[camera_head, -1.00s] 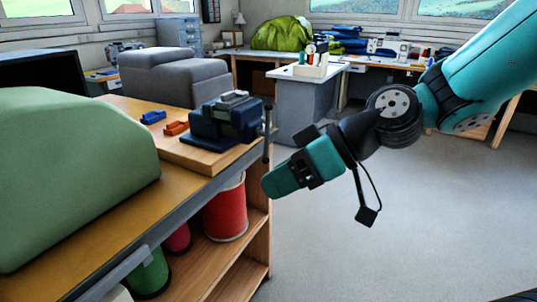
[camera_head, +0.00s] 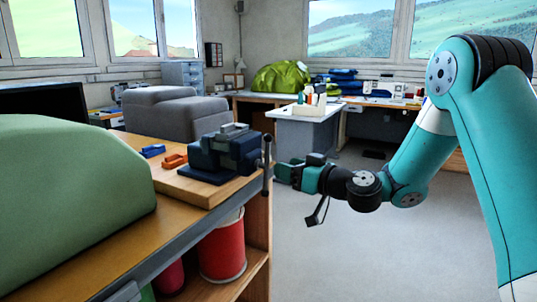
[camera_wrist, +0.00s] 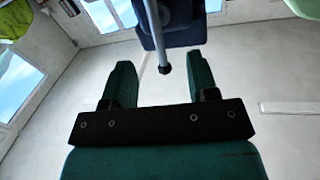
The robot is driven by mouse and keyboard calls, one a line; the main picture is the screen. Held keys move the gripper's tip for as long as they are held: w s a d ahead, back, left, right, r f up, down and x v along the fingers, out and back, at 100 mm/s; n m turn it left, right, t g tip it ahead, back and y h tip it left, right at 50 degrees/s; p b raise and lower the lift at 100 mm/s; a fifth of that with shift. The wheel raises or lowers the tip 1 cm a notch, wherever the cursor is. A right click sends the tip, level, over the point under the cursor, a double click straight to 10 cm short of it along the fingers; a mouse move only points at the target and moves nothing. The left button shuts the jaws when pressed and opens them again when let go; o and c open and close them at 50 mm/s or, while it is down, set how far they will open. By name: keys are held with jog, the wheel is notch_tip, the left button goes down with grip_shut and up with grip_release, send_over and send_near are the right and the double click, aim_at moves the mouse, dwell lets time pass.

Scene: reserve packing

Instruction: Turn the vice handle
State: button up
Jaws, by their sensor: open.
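The dark blue vice (camera_head: 228,152) stands on a wooden board at the right end of the workbench. Its grey handle (camera_head: 266,166) is a thin bar standing roughly upright at the vice's right side. My gripper (camera_head: 280,172) is just right of the handle, pointing left at it. In the wrist view my gripper (camera_wrist: 159,72) is open, with a teal finger on each side. The handle (camera_wrist: 154,28) comes down between the fingers there, and its dark knobbed end lies in the gap. I see no finger clearly touching it.
An orange block (camera_head: 173,161) and a blue block (camera_head: 152,151) lie left of the vice. A large green padded form (camera_head: 70,200) fills the near bench. A red spool (camera_head: 222,248) stands on the shelf below. The floor to the right is clear.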

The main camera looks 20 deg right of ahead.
aim_at(267, 162)
jog(key=p+x, duration=0.2)
jog(key=x, duration=0.4)
jog(key=shift+w+a, duration=0.25)
jog(key=shift+w, duration=0.05)
grip_shut()
